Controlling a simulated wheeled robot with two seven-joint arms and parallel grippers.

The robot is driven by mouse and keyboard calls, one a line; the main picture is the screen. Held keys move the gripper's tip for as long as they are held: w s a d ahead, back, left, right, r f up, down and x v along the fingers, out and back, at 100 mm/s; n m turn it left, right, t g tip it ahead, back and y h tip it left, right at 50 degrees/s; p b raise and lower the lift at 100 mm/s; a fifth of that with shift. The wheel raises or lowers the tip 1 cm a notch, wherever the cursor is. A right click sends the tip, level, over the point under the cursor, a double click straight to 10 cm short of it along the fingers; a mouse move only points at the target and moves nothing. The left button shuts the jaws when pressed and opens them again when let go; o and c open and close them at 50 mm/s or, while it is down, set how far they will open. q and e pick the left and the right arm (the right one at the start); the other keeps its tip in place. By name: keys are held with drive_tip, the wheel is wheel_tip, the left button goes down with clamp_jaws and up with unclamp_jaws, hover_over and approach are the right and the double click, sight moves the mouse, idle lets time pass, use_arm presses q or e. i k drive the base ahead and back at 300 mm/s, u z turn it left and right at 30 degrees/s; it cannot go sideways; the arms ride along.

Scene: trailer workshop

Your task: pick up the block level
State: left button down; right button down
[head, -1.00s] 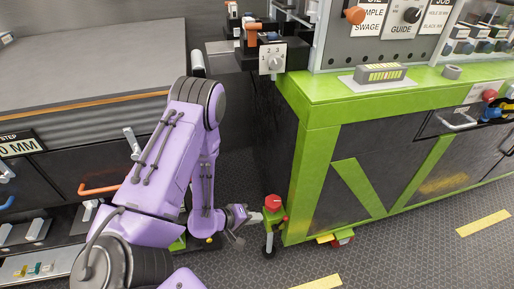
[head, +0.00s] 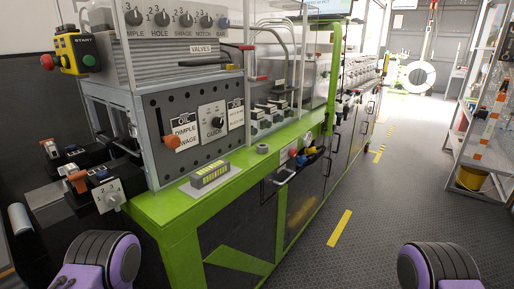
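A small grey block with a yellow-green striped face, which looks like the block level (head: 210,174), sits on a pale flat plate (head: 196,189) near the front left corner of the green bench top (head: 165,208). Nothing touches it from above. My grippers are both out of the picture. Only purple and dark rounded parts of my arms show at the bottom left and bottom right edges, apart from the block.
A grey ring (head: 262,149) sits on the bench right of the block. A blue and yellow tool (head: 308,154) hangs at the bench front. The floor aisle (head: 385,200) is clear; shelving (head: 480,130) stands right.

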sight(199, 179)
drive_tip(key=z, duration=1.1)
drive_tip(key=i, duration=2.15)
drive_tip(key=u, duration=1.5)
